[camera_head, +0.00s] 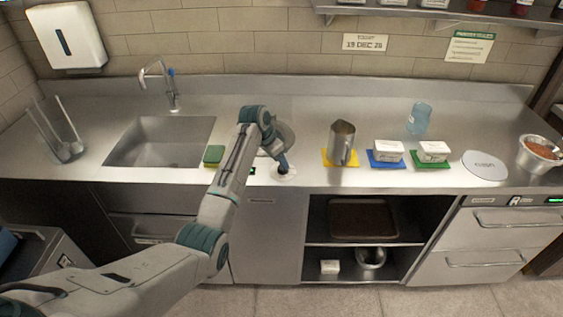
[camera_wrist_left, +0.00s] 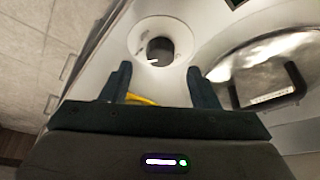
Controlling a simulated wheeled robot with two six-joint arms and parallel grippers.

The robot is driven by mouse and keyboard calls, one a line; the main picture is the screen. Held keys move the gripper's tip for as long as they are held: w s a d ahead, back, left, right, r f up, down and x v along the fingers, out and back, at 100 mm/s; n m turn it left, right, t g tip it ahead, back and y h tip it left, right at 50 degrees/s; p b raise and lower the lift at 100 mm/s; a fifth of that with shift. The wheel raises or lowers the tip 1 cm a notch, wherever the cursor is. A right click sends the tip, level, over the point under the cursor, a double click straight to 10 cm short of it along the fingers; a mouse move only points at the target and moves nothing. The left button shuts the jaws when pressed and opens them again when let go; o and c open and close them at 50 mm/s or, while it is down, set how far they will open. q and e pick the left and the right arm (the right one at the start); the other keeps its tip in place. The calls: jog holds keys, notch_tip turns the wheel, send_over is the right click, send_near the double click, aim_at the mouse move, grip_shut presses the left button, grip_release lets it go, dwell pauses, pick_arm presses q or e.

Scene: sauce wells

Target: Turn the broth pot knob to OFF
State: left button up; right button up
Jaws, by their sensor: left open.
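The knob (camera_wrist_left: 161,49) is dark with a white mark and sits in a pale round dial (camera_wrist_left: 145,32); the dial's lettering is not legible. In the head view the dial (camera_head: 287,178) is at the counter's front, mostly behind my gripper. The broth pot (camera_wrist_left: 262,72), round and metallic, stands beside the dial; in the head view my left arm partly hides the pot (camera_head: 285,131). My left gripper (camera_wrist_left: 161,78) is open, its two dark fingers apart with the knob ahead of them in the wrist view. Contact with the knob cannot be told. My right gripper is not in view.
A metal pitcher (camera_head: 342,143) stands on a yellow mat (camera_head: 327,160) to the right. White tubs on blue and green mats and a blue bottle (camera_head: 419,118) are farther right. A green sponge (camera_head: 214,154) and the sink (camera_head: 160,141) are left.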

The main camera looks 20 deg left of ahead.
aim_at(281, 167)
pick_arm(q)
jog(key=shift+p+x, duration=0.35)
jog(key=shift+x, duration=1.8)
jog(key=c, duration=1)
